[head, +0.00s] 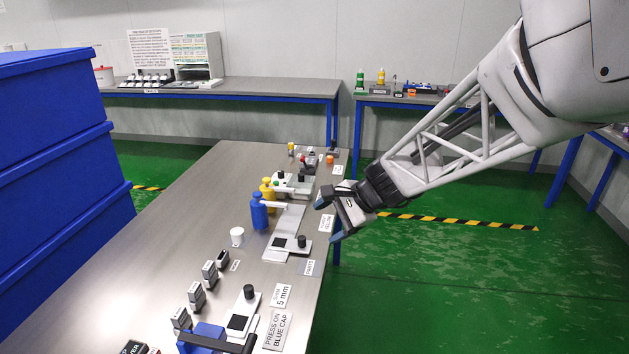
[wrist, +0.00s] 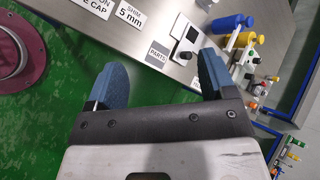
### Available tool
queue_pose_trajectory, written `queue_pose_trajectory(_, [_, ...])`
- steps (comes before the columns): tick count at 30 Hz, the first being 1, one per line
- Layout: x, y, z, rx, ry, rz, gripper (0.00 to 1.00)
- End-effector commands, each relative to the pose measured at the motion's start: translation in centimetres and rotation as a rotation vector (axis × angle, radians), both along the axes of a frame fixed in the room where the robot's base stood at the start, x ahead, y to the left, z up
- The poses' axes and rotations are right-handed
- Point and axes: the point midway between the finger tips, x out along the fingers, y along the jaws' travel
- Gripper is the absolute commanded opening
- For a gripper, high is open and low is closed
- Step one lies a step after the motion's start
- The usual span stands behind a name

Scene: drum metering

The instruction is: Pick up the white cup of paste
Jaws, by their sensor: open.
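The white cup (head: 237,236) stands upright on the steel bench (head: 170,245), left of the blue bottle, in the head view. What is inside it is too small to tell. My gripper (head: 328,219) is open and empty, over the bench's right edge, to the right of the cup and apart from it. In the wrist view my gripper's two blue fingers (wrist: 162,85) are spread wide with nothing between them.
A blue bottle (head: 259,212) and yellow bottles (head: 267,190) stand near the cup. Small grey blocks (head: 197,294) and a black-knobbed plate (head: 290,245) lie nearby. Blue crates (head: 60,160) are stacked at left. The bench's left half is clear.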

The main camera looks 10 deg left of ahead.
Motion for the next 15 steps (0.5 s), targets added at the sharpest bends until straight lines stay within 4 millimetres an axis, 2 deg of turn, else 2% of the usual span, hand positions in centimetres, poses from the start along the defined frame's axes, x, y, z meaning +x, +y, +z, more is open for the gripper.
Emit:
queue_pose_trajectory(3, [2.2,2.8,-1.4,0.059,0.062,-0.054,0.77])
queue_pose_trajectory(15, [9.0,11.7,-6.8,0.239,0.275,-0.257,0.77])
